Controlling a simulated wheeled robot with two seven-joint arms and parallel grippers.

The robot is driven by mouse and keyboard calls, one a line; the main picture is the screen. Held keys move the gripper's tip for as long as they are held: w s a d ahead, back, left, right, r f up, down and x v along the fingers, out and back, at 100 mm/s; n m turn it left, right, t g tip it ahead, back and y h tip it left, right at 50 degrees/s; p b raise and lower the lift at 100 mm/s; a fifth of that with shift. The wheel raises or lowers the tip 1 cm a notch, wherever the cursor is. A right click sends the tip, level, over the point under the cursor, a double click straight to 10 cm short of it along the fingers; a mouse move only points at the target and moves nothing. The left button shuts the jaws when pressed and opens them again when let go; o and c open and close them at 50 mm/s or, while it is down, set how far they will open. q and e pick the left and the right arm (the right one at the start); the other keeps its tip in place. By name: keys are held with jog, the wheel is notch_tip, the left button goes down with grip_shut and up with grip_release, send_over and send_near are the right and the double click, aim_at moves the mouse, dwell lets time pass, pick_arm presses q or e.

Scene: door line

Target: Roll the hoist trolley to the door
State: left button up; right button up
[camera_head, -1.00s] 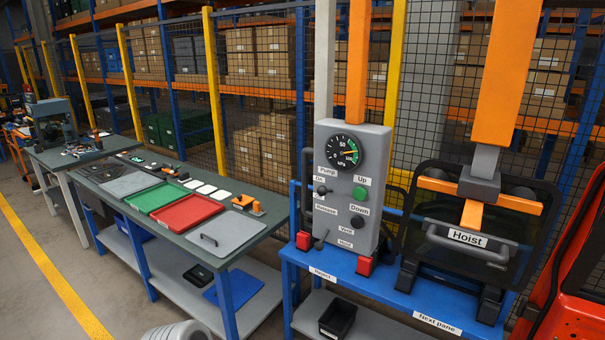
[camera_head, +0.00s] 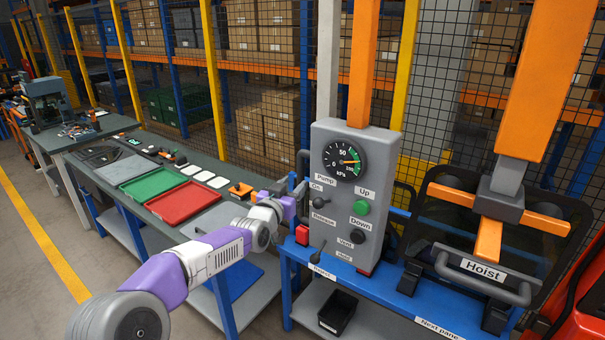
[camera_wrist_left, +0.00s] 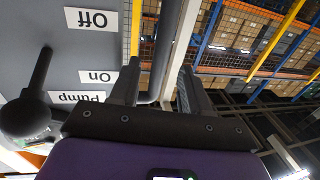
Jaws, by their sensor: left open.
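The grey control box (camera_head: 341,205) of the hoist hangs under an orange post, with a gauge, pump lever, green Up button and black Down button. A dark bar handle (camera_head: 302,162) runs along its left side. My left gripper (camera_head: 298,194) is at this handle. In the left wrist view, my left gripper (camera_wrist_left: 158,88) is open with the grey bar (camera_wrist_left: 166,50) between its fingers; contact cannot be told. The Hoist plate (camera_head: 482,269) with its grey handle (camera_head: 470,288) is at the right, under a thick orange column (camera_head: 540,80). My right gripper is not in view.
The blue rack (camera_head: 355,283) stands below the box, with a black bin (camera_head: 337,314) on its shelf. A mesh fence is behind. Floor is clear at the left.

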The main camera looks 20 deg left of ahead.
aim_at(300, 180)
pick_arm(q)
jog(key=shift+w+d+f+p, duration=0.15)
jog(key=shift+w+p, duration=0.1)
jog(key=shift+w, duration=0.75)
jog(key=shift+w+d+r+p, duration=0.15)
jog(key=shift+w+p, duration=0.15)
jog(key=shift+w, duration=0.7)
jog(key=shift+w+d+f+p, duration=0.15)
jog(key=shift+w+p, duration=0.1)
jog(key=shift+w, duration=0.75)
jog(key=shift+c, duration=0.4)
grip_shut()
